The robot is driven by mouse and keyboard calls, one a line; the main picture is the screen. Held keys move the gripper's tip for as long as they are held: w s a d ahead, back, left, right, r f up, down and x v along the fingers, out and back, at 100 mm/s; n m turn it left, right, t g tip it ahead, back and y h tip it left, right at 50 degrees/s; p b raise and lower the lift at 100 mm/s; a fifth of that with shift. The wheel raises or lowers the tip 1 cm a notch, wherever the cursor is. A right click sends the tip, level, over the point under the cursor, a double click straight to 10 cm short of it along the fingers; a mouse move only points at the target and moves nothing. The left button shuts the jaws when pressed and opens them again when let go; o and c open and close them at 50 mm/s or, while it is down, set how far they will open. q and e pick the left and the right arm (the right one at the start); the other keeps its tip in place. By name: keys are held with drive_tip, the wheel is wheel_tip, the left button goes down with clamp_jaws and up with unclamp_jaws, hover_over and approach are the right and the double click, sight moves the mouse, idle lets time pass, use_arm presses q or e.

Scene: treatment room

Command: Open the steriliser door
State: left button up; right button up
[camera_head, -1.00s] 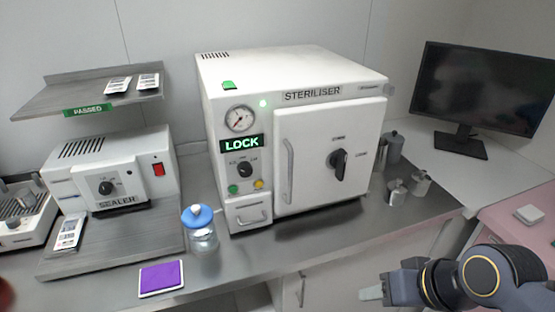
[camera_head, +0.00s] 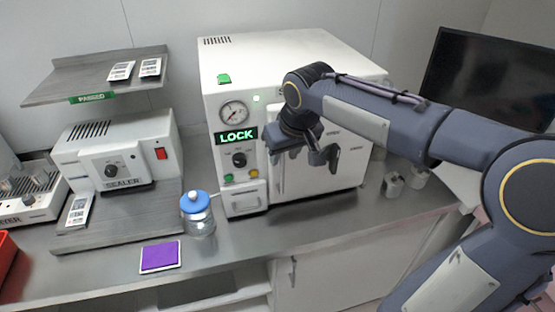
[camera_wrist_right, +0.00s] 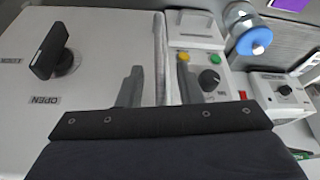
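The white steriliser (camera_head: 290,60) stands on the steel counter with its door (camera_head: 345,170) shut and its green LOCK sign (camera_head: 236,135) lit. The dark door knob (camera_head: 333,157) is partly behind my gripper; it shows clearly in the right wrist view (camera_wrist_right: 50,50) near an OPEN label. My right gripper (camera_head: 295,155) is in front of the door's left part, near the upright handle, which it mostly covers. In the right wrist view its two fingers (camera_wrist_right: 160,88) stand apart, by the door edge and the control panel. Contact with the handle cannot be told. My left gripper is out of view.
A blue-lidded jar (camera_head: 198,215) and a purple pad (camera_head: 160,256) are on the counter at front left. The sealer (camera_head: 120,165) stands under a shelf (camera_head: 95,82). Small metal pots (camera_head: 394,185) and a monitor (camera_head: 490,80) are on the right.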

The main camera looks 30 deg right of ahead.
sight(283, 159)
drive_tip(key=shift+x, duration=1.95)
drive_tip(key=shift+s, duration=0.1)
clamp_jaws()
